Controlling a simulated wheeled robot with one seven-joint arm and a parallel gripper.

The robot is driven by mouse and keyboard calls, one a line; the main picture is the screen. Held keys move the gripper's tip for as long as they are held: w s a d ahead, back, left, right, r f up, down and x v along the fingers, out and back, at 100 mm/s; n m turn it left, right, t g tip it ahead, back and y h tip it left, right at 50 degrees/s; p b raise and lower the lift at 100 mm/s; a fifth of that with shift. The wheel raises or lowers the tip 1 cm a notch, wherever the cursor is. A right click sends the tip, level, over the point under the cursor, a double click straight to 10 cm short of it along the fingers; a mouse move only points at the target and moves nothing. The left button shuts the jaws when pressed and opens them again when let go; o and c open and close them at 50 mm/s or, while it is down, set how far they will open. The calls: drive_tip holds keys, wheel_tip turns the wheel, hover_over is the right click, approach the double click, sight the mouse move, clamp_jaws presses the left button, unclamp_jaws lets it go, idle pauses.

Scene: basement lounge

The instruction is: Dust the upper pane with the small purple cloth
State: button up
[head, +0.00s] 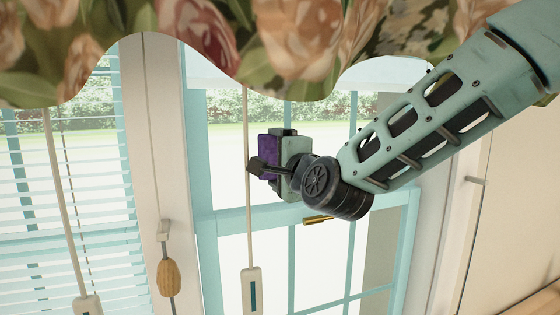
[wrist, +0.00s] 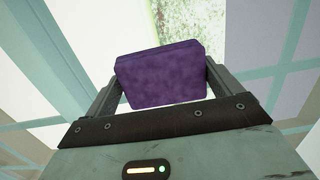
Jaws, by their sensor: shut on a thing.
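The small purple cloth (wrist: 162,78) is a block-like pad held between the two fingers of my gripper (wrist: 158,85) in the wrist view. In the head view the cloth (head: 266,148) shows partly behind my gripper (head: 272,155), which is shut on it. Both are in front of the upper pane (head: 318,125) of the right-hand window, above its middle rail. I cannot tell whether the cloth touches the glass.
A flowered valance (head: 280,45) hangs across the top. A cord (head: 249,205) with a pale handle hangs left of my gripper. A brass latch (head: 317,220) sits on the middle rail. Blinds (head: 100,205) cover the left window, and a wooden tassel (head: 169,278) hangs by the post.

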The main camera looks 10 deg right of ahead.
drive_tip(key=s+a, duration=0.1)
drive_tip(key=s, duration=0.5)
drive_tip(key=shift+a+y+b, duration=0.3)
drive_tip(key=shift+a, duration=0.1)
drive_tip(key=shift+s+d, duration=0.1)
drive_tip(key=shift+s, duration=0.05)
drive_tip(key=v, duration=0.2)
drive_tip(key=shift+s+b, duration=0.35)
drive_tip(key=shift+s, duration=0.05)
drive_tip(key=shift+s, duration=0.1)
